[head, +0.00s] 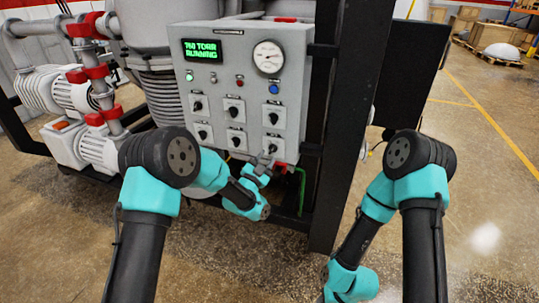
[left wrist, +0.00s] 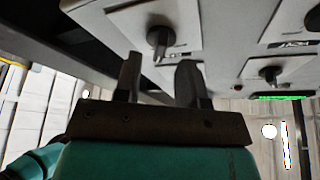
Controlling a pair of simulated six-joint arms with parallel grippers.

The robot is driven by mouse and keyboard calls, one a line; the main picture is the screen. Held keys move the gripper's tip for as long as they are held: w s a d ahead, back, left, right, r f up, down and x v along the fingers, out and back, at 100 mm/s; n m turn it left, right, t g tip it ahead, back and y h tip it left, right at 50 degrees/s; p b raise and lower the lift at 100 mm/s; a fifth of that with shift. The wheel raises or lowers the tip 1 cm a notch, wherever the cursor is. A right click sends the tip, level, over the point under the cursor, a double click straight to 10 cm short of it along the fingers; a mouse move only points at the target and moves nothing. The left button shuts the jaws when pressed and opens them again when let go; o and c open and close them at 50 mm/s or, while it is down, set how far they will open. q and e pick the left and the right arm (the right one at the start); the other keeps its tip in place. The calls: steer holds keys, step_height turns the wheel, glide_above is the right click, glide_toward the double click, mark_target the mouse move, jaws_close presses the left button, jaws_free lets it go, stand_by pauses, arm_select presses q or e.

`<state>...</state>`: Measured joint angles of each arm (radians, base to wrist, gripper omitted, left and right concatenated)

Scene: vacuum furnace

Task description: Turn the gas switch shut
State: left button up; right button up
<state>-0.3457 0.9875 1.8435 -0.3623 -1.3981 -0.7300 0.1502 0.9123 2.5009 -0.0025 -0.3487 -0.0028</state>
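The grey control panel (head: 238,84) carries two rows of black rotary switches. Their labels are too small to read, so I cannot tell which one is the gas switch. My left gripper (head: 266,160) is just below the lower right switch (head: 272,145). In the left wrist view the two fingers of my left gripper (left wrist: 159,82) are apart with nothing between them. A switch (left wrist: 158,40) with a protruding handle sits just beyond the fingertips, in line with the gap. I see no clear contact. My right arm reaches down at the right, its gripper outside the view.
A green display (head: 202,50) reads 760 TORR RUNNING, beside a round gauge (head: 268,57). Another switch (left wrist: 268,74) is close by on the panel. A black frame post (head: 335,130) stands right of the panel. Pumps with red clamps (head: 96,72) are at left.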

mark_target(272, 150)
arm_select(q)
steer(key=shift+x, duration=1.3)
steer(key=shift+c, duration=0.4)
jaws_close()
